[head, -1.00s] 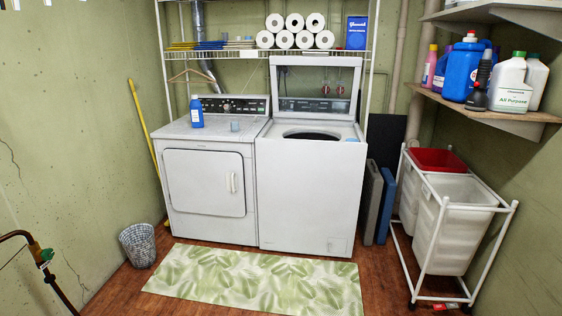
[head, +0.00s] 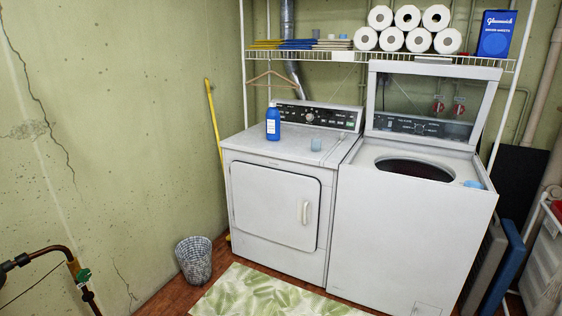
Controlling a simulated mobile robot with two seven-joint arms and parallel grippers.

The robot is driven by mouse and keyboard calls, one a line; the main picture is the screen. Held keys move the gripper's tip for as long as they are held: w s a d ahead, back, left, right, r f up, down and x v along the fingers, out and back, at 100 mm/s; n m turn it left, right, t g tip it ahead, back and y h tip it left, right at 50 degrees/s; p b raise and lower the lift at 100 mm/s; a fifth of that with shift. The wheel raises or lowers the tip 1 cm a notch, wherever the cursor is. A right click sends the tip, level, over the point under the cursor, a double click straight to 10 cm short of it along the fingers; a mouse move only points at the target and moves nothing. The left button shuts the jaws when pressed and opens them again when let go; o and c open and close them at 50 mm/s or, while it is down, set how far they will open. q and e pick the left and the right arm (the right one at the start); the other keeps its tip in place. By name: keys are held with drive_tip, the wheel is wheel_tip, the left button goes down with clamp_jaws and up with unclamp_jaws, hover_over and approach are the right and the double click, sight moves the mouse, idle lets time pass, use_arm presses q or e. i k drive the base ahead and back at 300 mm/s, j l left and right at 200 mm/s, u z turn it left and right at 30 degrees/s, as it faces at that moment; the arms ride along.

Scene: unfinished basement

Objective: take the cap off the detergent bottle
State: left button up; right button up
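A blue bottle (head: 273,125) with a white label stands upright on top of the dryer (head: 275,210), near its back left corner. A small light-blue cup-like piece (head: 316,144) sits on the dryer top to the right of the bottle. Another small light-blue piece (head: 474,184) lies on the front right rim of the washer. Neither of my grippers is in view.
The washer (head: 410,245) stands right of the dryer with its lid up. A wire basket (head: 194,260) and a leafy mat (head: 260,295) are on the floor in front. A yellow pole (head: 214,120) leans on the left wall. A shelf (head: 330,56) runs above the machines.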

sight(273, 116)
drive_tip(key=i+u, duration=0.25)
drive_tip(key=i, duration=0.4)
drive_tip(key=i+u, duration=0.25)
drive_tip(key=i, duration=0.45)
drive_tip(key=i+z, duration=0.15)
drive_tip(key=i, duration=0.3)
drive_tip(key=i+j+z, duration=0.15)
drive_tip(key=i, duration=0.25)
drive_tip(key=i+j+z, duration=0.15)
drive_tip(key=i, duration=0.25)
